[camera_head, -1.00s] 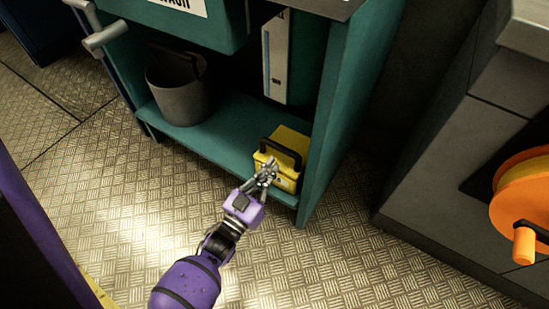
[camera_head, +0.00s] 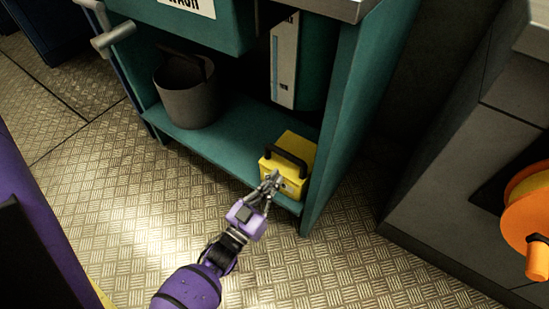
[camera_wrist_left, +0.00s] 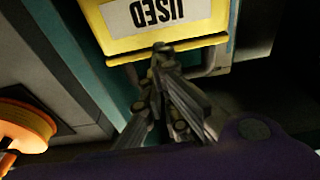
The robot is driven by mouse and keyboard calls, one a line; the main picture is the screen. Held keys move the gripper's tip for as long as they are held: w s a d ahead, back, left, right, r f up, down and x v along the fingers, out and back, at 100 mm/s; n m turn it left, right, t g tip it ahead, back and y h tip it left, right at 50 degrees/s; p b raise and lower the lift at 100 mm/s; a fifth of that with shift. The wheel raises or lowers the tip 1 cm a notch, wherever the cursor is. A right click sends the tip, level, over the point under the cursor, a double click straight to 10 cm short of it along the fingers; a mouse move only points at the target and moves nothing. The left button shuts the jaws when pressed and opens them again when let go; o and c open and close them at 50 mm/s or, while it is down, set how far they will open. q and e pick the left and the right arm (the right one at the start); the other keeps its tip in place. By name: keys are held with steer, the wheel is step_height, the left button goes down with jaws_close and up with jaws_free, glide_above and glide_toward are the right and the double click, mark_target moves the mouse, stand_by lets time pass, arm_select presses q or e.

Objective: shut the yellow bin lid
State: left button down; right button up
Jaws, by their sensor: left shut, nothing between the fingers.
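The yellow bin (camera_head: 296,146) stands on the teal cabinet's lower shelf, near its right side wall. A black handle (camera_head: 289,157) crosses it at the front. Its top looks nearly flat; I cannot tell if the lid is fully down. My left gripper (camera_head: 275,177) is shut and empty, in front of the bin's front face below the handle. In the wrist view, the left fingertips (camera_wrist_left: 161,47) overlap the bin's yellow edge (camera_wrist_left: 190,44), beneath a white "USED" label (camera_wrist_left: 146,12); contact is unclear. My right gripper is out of view.
A grey bucket (camera_head: 187,97) stands on the shelf (camera_head: 226,136) to the left. A white and teal box (camera_head: 284,65) is above and behind the bin. The cabinet's right wall (camera_head: 339,130) is close beside the bin. An orange reel (camera_head: 526,215) is far right. The patterned floor in front is open.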

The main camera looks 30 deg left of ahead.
arm_select(q)
step_height(320, 180, up, 4)
steer(key=p, duration=0.3)
steer(key=s+f, duration=0.6)
steer(key=s, duration=0.2)
steer(key=shift+a, duration=0.15)
steer(key=shift+w+f, duration=0.1)
steer(key=shift+f, duration=0.1)
